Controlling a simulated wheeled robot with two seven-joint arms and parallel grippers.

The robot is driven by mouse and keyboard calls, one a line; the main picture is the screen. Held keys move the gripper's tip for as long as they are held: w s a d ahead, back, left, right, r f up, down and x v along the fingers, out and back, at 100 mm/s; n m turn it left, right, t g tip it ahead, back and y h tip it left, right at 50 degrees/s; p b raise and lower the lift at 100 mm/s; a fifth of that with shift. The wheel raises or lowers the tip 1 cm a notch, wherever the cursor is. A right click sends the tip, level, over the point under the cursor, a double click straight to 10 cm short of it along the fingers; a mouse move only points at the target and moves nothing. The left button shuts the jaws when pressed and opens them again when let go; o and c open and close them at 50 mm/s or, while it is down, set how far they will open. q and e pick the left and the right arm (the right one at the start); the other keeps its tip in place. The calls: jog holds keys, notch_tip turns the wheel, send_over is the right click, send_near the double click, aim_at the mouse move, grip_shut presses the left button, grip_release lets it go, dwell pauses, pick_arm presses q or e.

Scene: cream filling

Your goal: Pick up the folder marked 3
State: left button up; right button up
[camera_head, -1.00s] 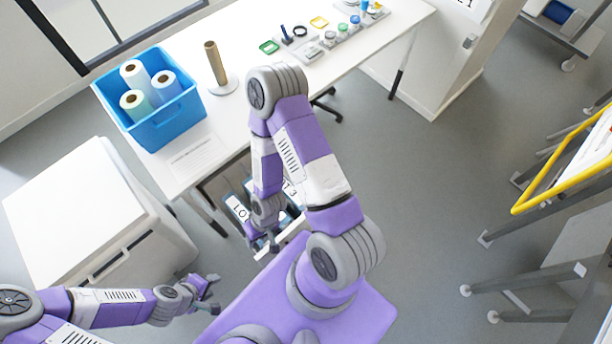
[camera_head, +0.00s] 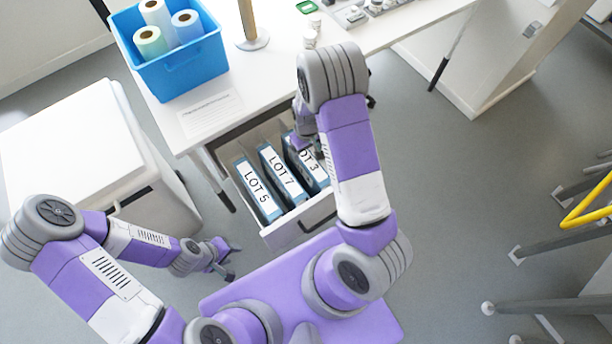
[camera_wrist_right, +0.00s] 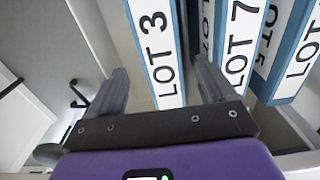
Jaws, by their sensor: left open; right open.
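The folder marked 3 (camera_head: 309,171) stands upright in an open drawer (camera_head: 290,236), a blue folder with a white label. My right arm partly hides it in the head view. My right gripper (camera_head: 307,146) is open above the drawer by this folder. In the right wrist view, the LOT 3 label (camera_wrist_right: 154,40) lies in the gap between the open fingers of my right gripper (camera_wrist_right: 160,76); I cannot tell whether they touch it. Folders LOT 7 (camera_head: 283,174) and LOT 5 (camera_head: 257,190) stand to its left. My left gripper (camera_head: 228,262) is open and empty, left of the drawer.
The white table (camera_head: 275,75) extends over the drawer. It carries a blue bin (camera_head: 182,68) of rolls, a paper sheet (camera_head: 210,112) and a holder with a pole (camera_head: 250,40). A white cabinet (camera_head: 75,150) stands left.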

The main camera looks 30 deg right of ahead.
aim_at(306, 161)
jog(key=shift+w+d+f, duration=0.1)
jog(key=shift+w+d, duration=0.05)
jog(key=shift+w, duration=0.1)
jog(key=shift+f+b, duration=0.3)
jog(key=f+b, duration=0.1)
jog(key=f, duration=0.3)
jog(key=f+b, duration=0.1)
jog(key=f, duration=0.1)
jog(key=shift+s+a+f+b, duration=0.25)
jog(key=shift+a+f+b, duration=0.05)
jog(key=shift+f, duration=0.05)
jog(key=shift+r, duration=0.1)
jog(key=shift+c, duration=0.8)
grip_shut()
